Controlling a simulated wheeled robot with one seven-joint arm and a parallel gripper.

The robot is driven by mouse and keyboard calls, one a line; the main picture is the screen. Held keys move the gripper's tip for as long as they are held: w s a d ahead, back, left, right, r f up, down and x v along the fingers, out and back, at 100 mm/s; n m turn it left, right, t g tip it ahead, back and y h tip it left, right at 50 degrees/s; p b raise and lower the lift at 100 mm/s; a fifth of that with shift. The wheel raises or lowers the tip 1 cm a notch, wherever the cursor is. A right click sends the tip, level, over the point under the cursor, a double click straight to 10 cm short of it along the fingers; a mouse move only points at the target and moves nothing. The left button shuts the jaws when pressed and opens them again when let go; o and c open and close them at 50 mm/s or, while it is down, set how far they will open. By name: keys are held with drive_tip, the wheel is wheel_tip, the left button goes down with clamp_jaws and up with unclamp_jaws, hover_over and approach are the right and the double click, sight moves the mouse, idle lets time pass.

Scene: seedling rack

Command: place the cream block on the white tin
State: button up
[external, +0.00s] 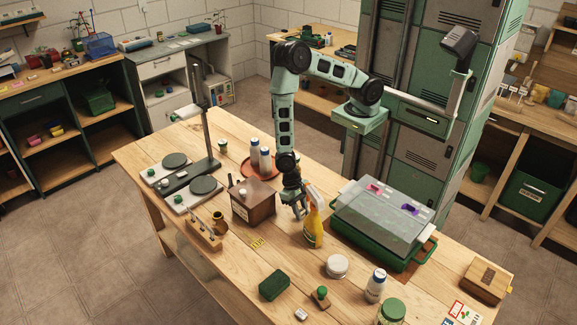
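A small cream block (301,314) lies on the wooden table near its front edge. The white tin (337,267), round and low with a flat top, stands on the table behind it and to the right. Nothing is on the tin. My gripper (299,212) points down over the middle of the table, behind and to the left of the tin and well away from the block. Its fingers look apart, with nothing seen between them. The yellow spray bottle partly overlaps it in the picture.
The yellow spray bottle (313,226) stands right beside my gripper. A green sponge-like block (274,285), a small green-topped stamp (321,297), a white bottle (376,286) and a green-lidded jar (391,312) surround the block and tin. A covered green tray (381,222) stands behind.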

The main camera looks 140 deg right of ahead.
drive_tip(key=shift+r, duration=0.15)
drive_tip(key=shift+c, duration=0.4)
wheel_tip(320, 180, up, 25)
drive_tip(key=b, duration=0.1)
drive_tip(key=w+a, duration=0.2)
drive_tip(key=a, duration=0.1)
drive_tip(key=w+a, duration=0.2)
drive_tip(key=a, duration=0.1)
drive_tip(key=w+a, duration=0.2)
drive_tip(key=a, duration=0.2)
drive_tip(key=shift+w, duration=0.1)
drive_tip(key=w+a, duration=0.3)
drive_tip(key=a, duration=1.1)
hover_over(342, 265)
drive_tip(key=d, duration=0.2)
drive_tip(key=f, duration=1.6)
drive_tip(key=shift+a+f, duration=0.2)
drive_tip(key=shift+f+p, duration=0.6)
drive_tip(key=shift+f, duration=1.75)
